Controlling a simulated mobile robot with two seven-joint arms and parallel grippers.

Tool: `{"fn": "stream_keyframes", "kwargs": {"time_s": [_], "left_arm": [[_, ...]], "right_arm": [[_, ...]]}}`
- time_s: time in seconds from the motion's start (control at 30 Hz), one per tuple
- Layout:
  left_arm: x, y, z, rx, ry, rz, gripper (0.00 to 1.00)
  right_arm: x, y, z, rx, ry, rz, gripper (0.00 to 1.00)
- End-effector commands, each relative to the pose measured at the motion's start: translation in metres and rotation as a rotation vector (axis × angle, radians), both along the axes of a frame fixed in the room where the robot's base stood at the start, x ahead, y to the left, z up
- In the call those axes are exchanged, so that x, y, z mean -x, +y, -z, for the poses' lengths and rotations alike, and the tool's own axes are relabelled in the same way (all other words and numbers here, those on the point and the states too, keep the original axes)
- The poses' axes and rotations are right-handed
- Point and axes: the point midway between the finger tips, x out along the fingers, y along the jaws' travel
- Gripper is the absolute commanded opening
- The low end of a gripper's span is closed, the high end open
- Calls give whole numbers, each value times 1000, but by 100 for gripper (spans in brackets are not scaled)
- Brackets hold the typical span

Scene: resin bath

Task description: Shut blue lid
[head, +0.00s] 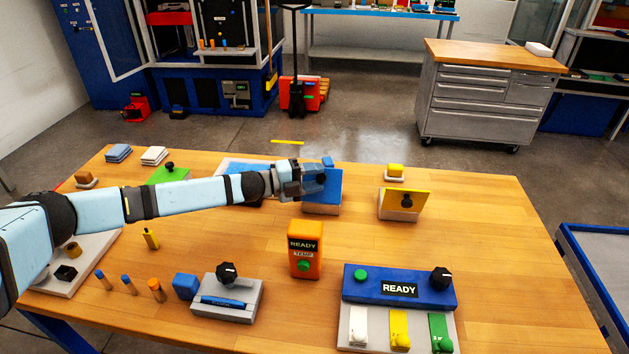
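The blue lid (334,188) stands raised on a small light box (322,210) near the back middle of the wooden table. My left arm reaches in from the left, and my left gripper (313,183) is in front of the left part of the blue lid, hiding part of it. Gripper and lid overlap in the view; I cannot tell if they touch. The gap between the fingers is not clear. My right gripper is not in view.
A similar box with a raised yellow lid (418,203) stands to the right. A blue-and-grey tray lies behind my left forearm. An orange READY device (305,262) and a blue READY panel (370,276) stand in front. The table's right side (500,240) is clear.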

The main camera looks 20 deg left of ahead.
Motion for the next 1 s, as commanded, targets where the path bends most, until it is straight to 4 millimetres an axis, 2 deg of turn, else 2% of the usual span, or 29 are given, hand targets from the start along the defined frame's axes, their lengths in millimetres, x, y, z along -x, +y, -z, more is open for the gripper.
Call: {"fn": "stream_keyframes", "kwargs": {"time_s": [0.33,0.47,0.8,1.0], "left_arm": [[3,0,3,0,6,3,54],[10,10,4,-1,8,2,54],[56,68,2,-4,8,1,54],[78,95,-1,-2,7,0,54]], "right_arm": [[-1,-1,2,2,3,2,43],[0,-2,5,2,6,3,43],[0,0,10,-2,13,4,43],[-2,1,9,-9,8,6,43]]}}
